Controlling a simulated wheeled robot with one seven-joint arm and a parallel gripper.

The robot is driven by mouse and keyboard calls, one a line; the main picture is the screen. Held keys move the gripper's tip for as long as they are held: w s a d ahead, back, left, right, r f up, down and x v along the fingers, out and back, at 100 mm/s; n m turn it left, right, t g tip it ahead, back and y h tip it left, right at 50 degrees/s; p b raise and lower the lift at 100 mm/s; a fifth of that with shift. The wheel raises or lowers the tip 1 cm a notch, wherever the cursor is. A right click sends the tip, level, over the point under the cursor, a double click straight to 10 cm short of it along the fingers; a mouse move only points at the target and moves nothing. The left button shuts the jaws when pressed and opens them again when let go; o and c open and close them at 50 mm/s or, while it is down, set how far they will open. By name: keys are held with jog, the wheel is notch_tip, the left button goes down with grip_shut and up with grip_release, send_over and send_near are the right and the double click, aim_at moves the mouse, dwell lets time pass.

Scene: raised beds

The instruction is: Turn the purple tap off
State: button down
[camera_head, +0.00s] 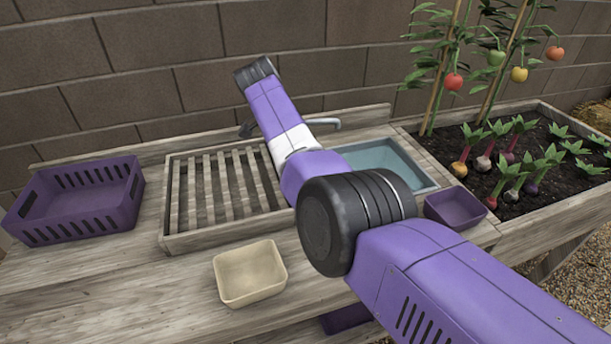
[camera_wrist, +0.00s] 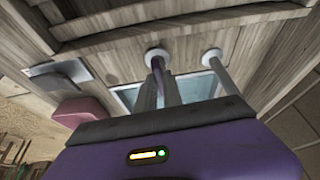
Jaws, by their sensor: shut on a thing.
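The purple tap's handle (camera_wrist: 158,66) rises from a round white base in the wrist view. My gripper (camera_wrist: 160,92) is shut on this handle, with its two grey fingers on either side. The handle's lower part is hidden between the fingers. The grey spout (camera_wrist: 220,76) stands beside it on its own white base, apart from the fingers. In the head view the spout (camera_head: 325,122) curves out over the back of the blue basin (camera_head: 425,180). My arm hides the handle and my fingers there.
A slatted wooden rack (camera_head: 172,205) lies left of the basin. A purple crate (camera_head: 75,222), a cream tub (camera_head: 250,285) and a small purple tub (camera_head: 455,208) stand on the bench. A planted raised bed (camera_head: 510,230) is at the right. A block wall (camera_head: 150,90) closes the back.

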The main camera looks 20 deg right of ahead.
jog(key=shift+m+b, duration=0.4)
jog(key=shift+b, duration=0.2)
jog(key=c, duration=1.5)
grip_release()
jog(key=shift+v, duration=3.9)
jog(key=shift+w, duration=0.1)
jog(key=shift+p, duration=0.3)
